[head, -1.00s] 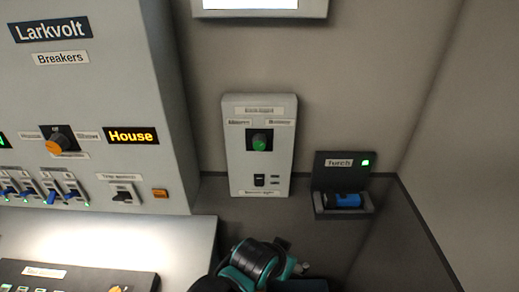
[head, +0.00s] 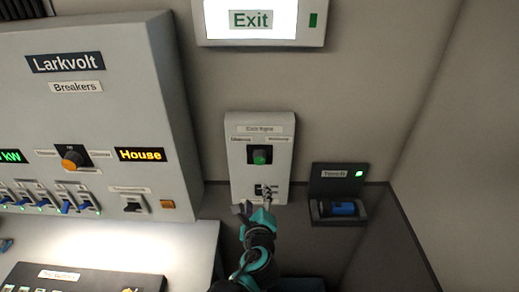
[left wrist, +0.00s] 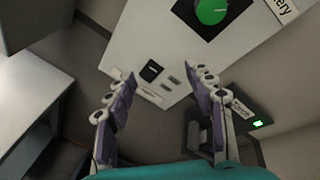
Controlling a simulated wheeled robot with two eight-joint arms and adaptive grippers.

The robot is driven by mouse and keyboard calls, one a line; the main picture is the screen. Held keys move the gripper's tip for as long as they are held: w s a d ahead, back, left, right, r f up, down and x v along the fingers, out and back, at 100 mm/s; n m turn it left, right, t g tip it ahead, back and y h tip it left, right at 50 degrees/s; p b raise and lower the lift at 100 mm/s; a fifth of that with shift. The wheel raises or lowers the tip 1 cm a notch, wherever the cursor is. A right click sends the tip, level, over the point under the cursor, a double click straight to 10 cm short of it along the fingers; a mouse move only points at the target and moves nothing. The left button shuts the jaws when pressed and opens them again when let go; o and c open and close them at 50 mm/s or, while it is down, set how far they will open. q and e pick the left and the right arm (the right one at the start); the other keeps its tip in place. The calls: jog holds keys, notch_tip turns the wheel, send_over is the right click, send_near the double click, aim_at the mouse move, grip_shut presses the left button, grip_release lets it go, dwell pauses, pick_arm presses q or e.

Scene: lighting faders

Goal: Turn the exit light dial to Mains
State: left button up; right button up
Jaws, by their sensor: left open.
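The exit light dial is a green knob (head: 260,155) on a black square, on a pale wall box (head: 240,180) with small labels left and right above it. The labels are too blurred to read surely. A black rocker switch sits below the dial. In the left wrist view the green knob (left wrist: 211,10) is at the top edge, above my fingers. My left gripper (head: 257,200) is open and empty in front of the lower part of the box; its spread fingers (left wrist: 165,88) show in the left wrist view. My right gripper is not in view.
A lit Exit sign (head: 250,20) hangs above the box. A torch (head: 342,208) sits in a dark holder at right. The Larkvolt breaker panel (head: 110,120) stands at left, over a pale desk (head: 150,240). The wall between box and sign is clear.

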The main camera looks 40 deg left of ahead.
aim_at(260, 160)
pick_arm(q)
notch_tip(260, 160, up, 8)
jog(key=f+m+t+y+p, duration=0.1)
jog(key=m+t+p, duration=0.15)
jog(key=m, duration=0.75)
jog(key=shift+t, duration=0.45)
jog(key=b+x, duration=0.1)
jog(key=x, duration=0.5)
jog(key=shift+w+r, duration=0.15)
jog(key=shift+w, duration=0.35)
jog(key=shift+w+a+r, duration=0.1)
jog(key=shift+w+a, duration=0.25)
jog(key=shift+w, duration=0.25)
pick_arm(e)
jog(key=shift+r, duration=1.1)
pick_arm(q)
jog(key=c, duration=1.2)
